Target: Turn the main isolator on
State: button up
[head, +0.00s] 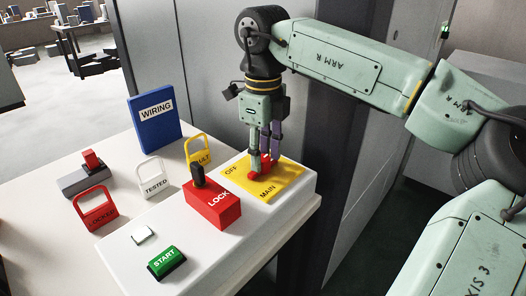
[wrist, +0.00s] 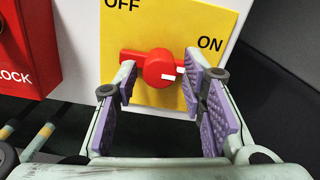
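The main isolator is a red rotary knob (wrist: 160,68) on a yellow plate (head: 272,186) marked OFF, ON and MAIN. In the wrist view its bar lies roughly level, and white marks show on its right part, below and left of the ON label (wrist: 210,44). The OFF label (wrist: 122,5) is at the upper left. My gripper (wrist: 162,78) is over the plate with its purple-padded fingers apart, one on each side of the knob. I cannot tell whether the fingers touch the bar. In the head view my gripper (head: 265,158) partly hides the knob.
A red LOCK box (head: 214,208) with a black key stands close left of the plate. A green START button (head: 166,262), a white square button (head: 144,235), yellow, white and red tags, a red-handled switch (head: 91,162) and a blue WIRING binder (head: 155,120) share the bench.

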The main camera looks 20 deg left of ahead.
aim_at(263, 158)
jog(key=shift+o, duration=0.6)
jog(key=shift+r, duration=0.15)
notch_tip(263, 158, up, 12)
dwell(0.5)
